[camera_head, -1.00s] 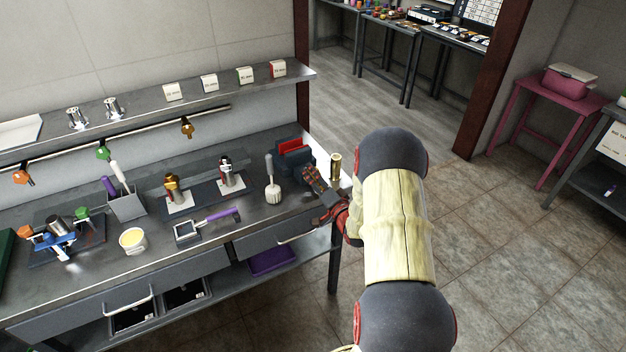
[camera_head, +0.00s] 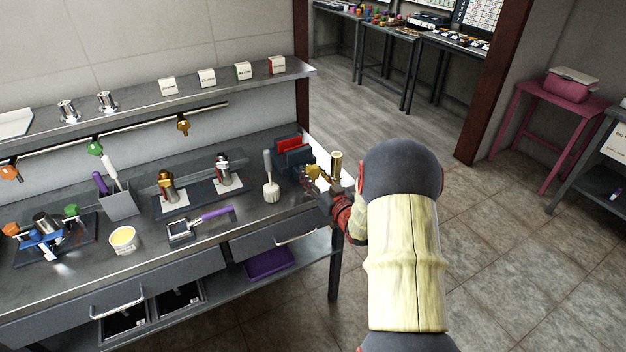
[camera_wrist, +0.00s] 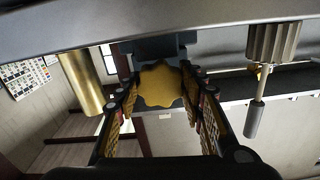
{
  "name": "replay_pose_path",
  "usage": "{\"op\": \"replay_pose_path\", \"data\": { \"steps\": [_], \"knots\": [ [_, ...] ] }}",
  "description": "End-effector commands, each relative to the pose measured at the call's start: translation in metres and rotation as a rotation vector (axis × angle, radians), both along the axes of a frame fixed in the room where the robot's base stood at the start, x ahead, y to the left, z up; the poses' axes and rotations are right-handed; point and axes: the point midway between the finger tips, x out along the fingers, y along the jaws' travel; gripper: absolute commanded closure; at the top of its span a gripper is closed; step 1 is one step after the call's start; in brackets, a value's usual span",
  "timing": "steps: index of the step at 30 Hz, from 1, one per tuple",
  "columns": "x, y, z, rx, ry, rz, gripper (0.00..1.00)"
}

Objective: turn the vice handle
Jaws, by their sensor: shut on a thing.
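The vice (camera_head: 296,158) is a dark blue block with red between its jaws, at the right end of the workbench. Its handle appears to be a scalloped gold knob (camera_wrist: 161,86), which also shows as a gold patch in the head view (camera_head: 316,171). My gripper (camera_wrist: 163,100) is shut on this handle, with a finger on each side of it. In the wrist view the dark vice body (camera_wrist: 160,47) lies just behind the knob. In the head view my gripper (camera_head: 322,184) is at the front right of the vice, and its fingers partly hide the handle.
A brass cylinder (camera_head: 336,166) stands close beside my gripper at the bench's right end; it also shows in the wrist view (camera_wrist: 84,82). A purple-handled tool (camera_head: 200,222) lies farther left. Open floor is to the right.

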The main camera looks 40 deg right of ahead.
Motion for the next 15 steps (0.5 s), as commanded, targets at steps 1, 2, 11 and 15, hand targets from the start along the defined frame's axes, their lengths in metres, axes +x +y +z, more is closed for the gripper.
{"op": "replay_pose_path", "data": {
  "steps": [1,2,11,15],
  "knots": [
    [-0.0010,0.0009,-0.0063,-0.039,0.014,0.000,0.86],
    [-0.0010,0.0008,-0.0060,-0.066,0.021,0.000,0.86],
    [-0.0012,0.0003,-0.0051,-0.343,0.088,0.000,0.86],
    [-0.0011,0.0000,-0.0041,-0.472,0.119,0.000,0.86]
  ]
}}
